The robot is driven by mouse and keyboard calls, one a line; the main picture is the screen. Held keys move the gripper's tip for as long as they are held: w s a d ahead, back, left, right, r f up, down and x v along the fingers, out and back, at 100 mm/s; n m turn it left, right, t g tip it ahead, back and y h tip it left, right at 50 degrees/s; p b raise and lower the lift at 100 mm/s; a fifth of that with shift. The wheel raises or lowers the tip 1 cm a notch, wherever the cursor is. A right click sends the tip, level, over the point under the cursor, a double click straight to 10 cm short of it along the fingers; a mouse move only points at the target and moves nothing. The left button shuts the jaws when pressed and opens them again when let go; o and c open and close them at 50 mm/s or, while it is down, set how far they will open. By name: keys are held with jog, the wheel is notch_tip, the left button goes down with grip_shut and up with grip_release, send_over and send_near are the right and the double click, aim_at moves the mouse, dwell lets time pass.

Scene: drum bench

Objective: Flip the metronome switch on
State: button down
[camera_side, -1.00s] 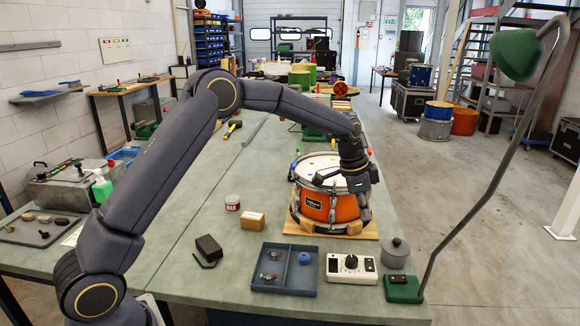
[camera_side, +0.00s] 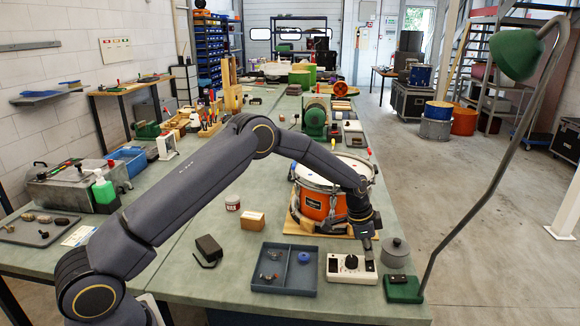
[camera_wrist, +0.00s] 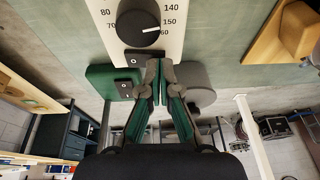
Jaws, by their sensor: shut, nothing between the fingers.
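The metronome (camera_side: 340,274) is a white box with a black dial at the bench's front edge. In the wrist view its panel (camera_wrist: 170,30) shows the dial (camera_wrist: 138,24) and tempo numbers. Its small black rocker switch (camera_wrist: 134,59), with a white "O" mark, sits at the panel's near edge. My gripper (camera_side: 368,256) points down over the metronome's right end. I cannot tell whether the tips touch the panel.
A green lamp base (camera_side: 403,290) with its own black switch (camera_wrist: 124,88) stands close right of the metronome. A grey lidded pot (camera_side: 396,253) is behind it. A blue divided tray (camera_side: 284,290) lies left. An orange drum (camera_side: 314,205) stands behind on a wooden board.

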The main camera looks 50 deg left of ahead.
jog(key=shift+f, duration=0.1)
jog(key=shift+w+a+f, duration=0.1)
jog(key=shift+f, duration=0.2)
jog(key=shift+r, duration=0.1)
jog(key=shift+s+d+r, duration=0.3)
jog(key=shift+s+d, duration=0.25)
dwell(0.4)
jog(key=shift+r, duration=0.4)
jog(key=a+r, duration=0.3)
jog(key=r, duration=0.9)
jog(key=shift+s+a+r, duration=0.2)
jog(key=shift+a+r, duration=0.1)
jog(key=shift+a, duration=0.05)
